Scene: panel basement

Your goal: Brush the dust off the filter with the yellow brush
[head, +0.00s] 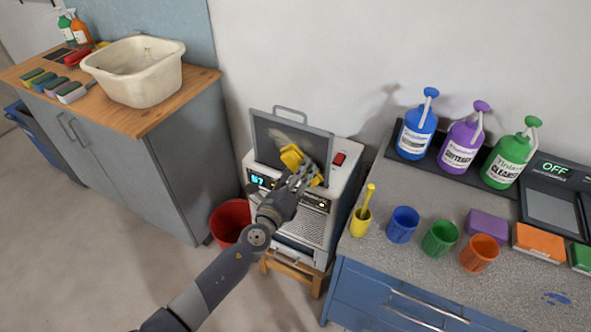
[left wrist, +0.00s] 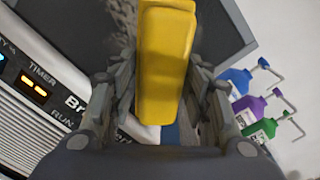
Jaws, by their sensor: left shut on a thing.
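The filter (head: 265,135) is a dark grey framed panel with a handle on top, standing upright in the white machine (head: 338,190). A paler dusty patch shows on it beside the brush. My left gripper (head: 304,174) is in front of the filter and shut on the yellow brush (head: 291,157). In the left wrist view, the yellow brush (left wrist: 165,60) stands out between the fingers (left wrist: 160,115), with the dark filter (left wrist: 215,30) behind it and grey dust near it. I cannot tell whether the brush touches the filter. My right gripper is not in view.
A yellow cup (head: 360,222) with a yellow stick stands on the right counter (head: 385,265), beside coloured cups, sponges and spray bottles. A cream basin (head: 135,70) is on the left wooden worktop. A red bucket (head: 230,220) stands on the floor by the machine's wooden stool.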

